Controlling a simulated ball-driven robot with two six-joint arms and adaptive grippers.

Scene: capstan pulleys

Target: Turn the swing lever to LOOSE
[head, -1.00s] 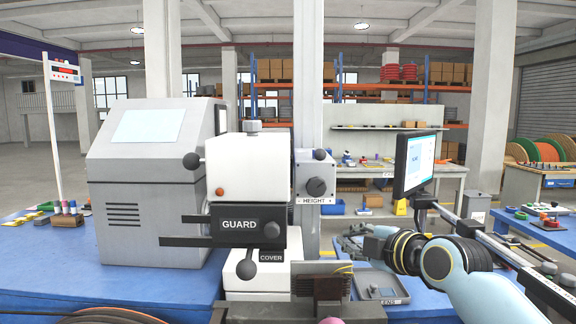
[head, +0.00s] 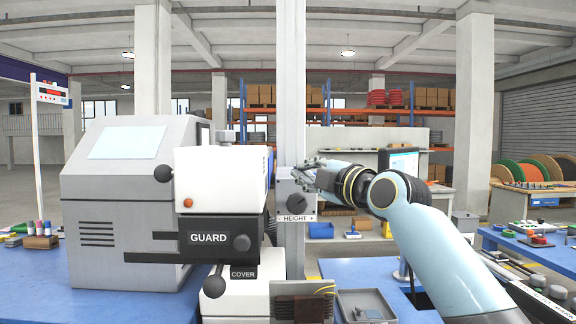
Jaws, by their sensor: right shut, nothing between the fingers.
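No LOOSE mark is readable, and I cannot tell for sure which part is the swing lever. The machine's white head (head: 212,170) has a dark ball knob (head: 163,173) at its upper left. A second dark ball knob (head: 214,286) sits lower, beside the COVER label. A grey block (head: 283,212) with a round dark knob (head: 297,201) and a HEIGHT label is on the column, right of the head. My right gripper (head: 300,172) is shut and empty, at the top of this block and partly hiding it. I cannot tell whether it touches. My left gripper is not in view.
A grey cabinet (head: 125,220) stands left on the blue table. A small grey tray (head: 366,307) lies below my right arm. A monitor (head: 404,163) is partly behind that arm.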

